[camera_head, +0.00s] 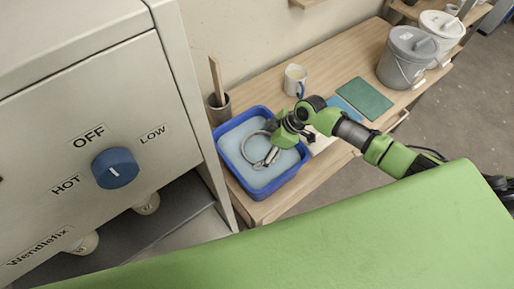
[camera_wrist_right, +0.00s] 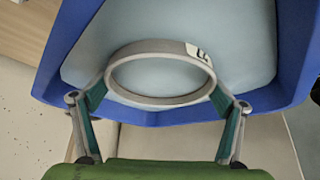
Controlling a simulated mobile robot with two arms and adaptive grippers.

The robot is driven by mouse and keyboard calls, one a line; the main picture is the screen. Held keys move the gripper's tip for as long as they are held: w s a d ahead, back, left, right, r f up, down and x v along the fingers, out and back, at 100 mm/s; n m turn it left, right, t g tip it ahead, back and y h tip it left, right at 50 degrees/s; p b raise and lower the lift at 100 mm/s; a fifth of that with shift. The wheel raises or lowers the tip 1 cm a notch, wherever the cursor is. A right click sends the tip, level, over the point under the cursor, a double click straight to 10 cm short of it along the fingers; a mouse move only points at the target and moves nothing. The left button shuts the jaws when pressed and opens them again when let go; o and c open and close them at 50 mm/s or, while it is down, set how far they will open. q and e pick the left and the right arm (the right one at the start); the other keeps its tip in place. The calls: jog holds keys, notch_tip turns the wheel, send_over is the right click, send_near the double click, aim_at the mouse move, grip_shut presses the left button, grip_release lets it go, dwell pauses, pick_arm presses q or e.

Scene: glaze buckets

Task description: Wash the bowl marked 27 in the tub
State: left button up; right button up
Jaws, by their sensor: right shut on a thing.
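The blue tub (camera_head: 291,175) stands on the wooden table and holds pale blue water. A grey round bowl (camera_head: 248,138) is in the tub, its rim showing as a ring with water colour inside it. In the right wrist view, the bowl (camera_wrist_right: 135,99) carries a white label with dark marking, too cut off to read fully. My right gripper (camera_head: 271,155) reaches down into the tub. In the wrist view its two fingers (camera_wrist_right: 160,98) are closed on opposite sides of the bowl. The bowl's underside is hidden. My left gripper is not in view.
A cup with a wooden stick (camera_head: 219,107) stands behind the tub. A white mug (camera_head: 295,80), a green mat (camera_head: 364,98) and grey and white buckets (camera_head: 406,57) are further along the table. A grey cabinet with a blue knob (camera_head: 115,168) rises at left.

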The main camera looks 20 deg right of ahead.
jog(key=shift+d, duration=0.15)
jog(key=shift+r, duration=0.15)
notch_tip(320, 180, up, 6)
jog(key=p, duration=0.5)
jog(key=shift+r+p, duration=0.2)
jog(key=shift+p, duration=0.15)
jog(key=shift+r, duration=0.1)
dwell(1.8)
notch_tip(320, 180, up, 6)
jog(key=p, duration=0.5)
